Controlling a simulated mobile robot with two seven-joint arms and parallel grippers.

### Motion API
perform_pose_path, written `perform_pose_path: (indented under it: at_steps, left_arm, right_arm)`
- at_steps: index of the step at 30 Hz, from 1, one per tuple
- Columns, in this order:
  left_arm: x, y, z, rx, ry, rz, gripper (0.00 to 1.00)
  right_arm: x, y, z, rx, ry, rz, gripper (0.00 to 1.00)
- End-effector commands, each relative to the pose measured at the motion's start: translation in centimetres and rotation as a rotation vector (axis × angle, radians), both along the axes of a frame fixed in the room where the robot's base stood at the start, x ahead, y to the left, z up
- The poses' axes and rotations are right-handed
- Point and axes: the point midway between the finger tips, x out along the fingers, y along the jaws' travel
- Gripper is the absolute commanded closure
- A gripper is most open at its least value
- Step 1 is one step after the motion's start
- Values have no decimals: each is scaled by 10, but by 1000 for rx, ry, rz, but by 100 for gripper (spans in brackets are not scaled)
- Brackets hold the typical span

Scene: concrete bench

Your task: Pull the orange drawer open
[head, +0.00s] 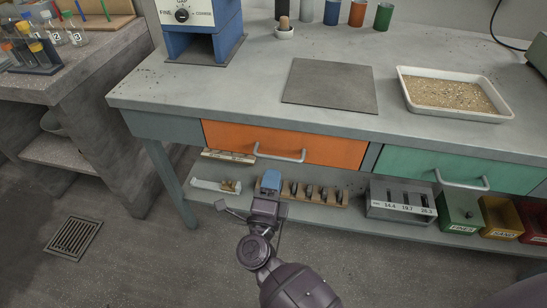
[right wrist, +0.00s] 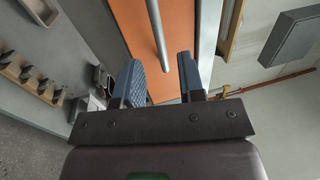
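The orange drawer (head: 330,148) is in the bench front, left of the green drawer, and its front looks flush with the bench. Its grey bar handle (head: 280,156) runs across the front. My right gripper (head: 269,182) is just below and in front of the handle. In the right wrist view, the two blue fingers (right wrist: 160,80) are apart and empty. The handle (right wrist: 157,30) lies ahead of the gap between them, against the orange front (right wrist: 185,18); I cannot tell whether a finger touches it. My left gripper is not in view.
The green drawer (head: 410,164) has a similar handle. The lower shelf holds a wooden block with several slots (head: 325,196), a grey weight rack (head: 385,212) and coloured bins (head: 462,214). On the bench top are a dark plate (head: 330,85) and a sand tray (head: 495,112).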

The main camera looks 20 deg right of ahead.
Motion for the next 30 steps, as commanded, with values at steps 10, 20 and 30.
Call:
perform_pose_path:
  at_steps: [10,20,30]
  left_arm:
    - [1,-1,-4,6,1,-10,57]
    - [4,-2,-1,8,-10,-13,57]
    - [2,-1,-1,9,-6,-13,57]
  right_arm:
    - [43,-29,9,-2,1,2,64]
    - [55,-37,12,-1,2,1,64]
    - [54,-37,12,-2,1,1,88]
